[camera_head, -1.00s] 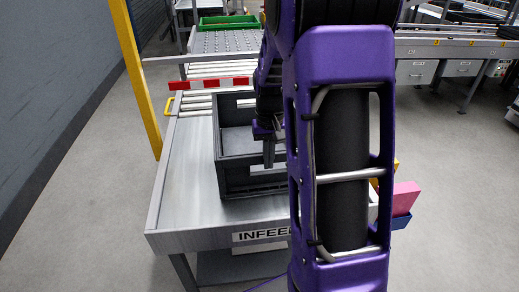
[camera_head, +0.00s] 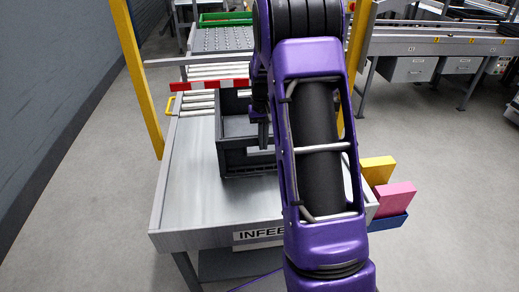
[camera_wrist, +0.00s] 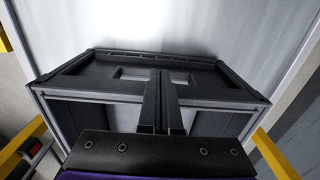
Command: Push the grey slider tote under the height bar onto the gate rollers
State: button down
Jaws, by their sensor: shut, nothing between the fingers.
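The grey slider tote (camera_head: 247,163) stands upright on the metal infeed table, its far end close to the red-and-white height bar (camera_head: 208,85). I cannot tell whether the far end is beneath the bar. The gate rollers (camera_head: 196,103) show as white cylinders left of the tote's far part. In the wrist view my shut fingers (camera_wrist: 161,85) overlap the tote's rim (camera_wrist: 100,97) and slotted wall. My arm hides the tote's right side.
The infeed table (camera_head: 190,195) has bare surface left of and in front of the tote. A yellow post (camera_head: 136,75) stands at the left of the gate. Yellow (camera_head: 377,169) and pink (camera_head: 394,196) blocks sit in a blue holder at the table's right. A green tray (camera_head: 226,19) lies beyond.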

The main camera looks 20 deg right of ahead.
jog(key=w+d+p, duration=0.2)
jog(key=w+p, duration=0.2)
jog(key=w, duration=0.4)
jog(key=shift+d, duration=0.15)
dwell(1.2)
notch_tip(320, 180, up, 8)
jog(key=p, duration=0.2)
dwell(0.8)
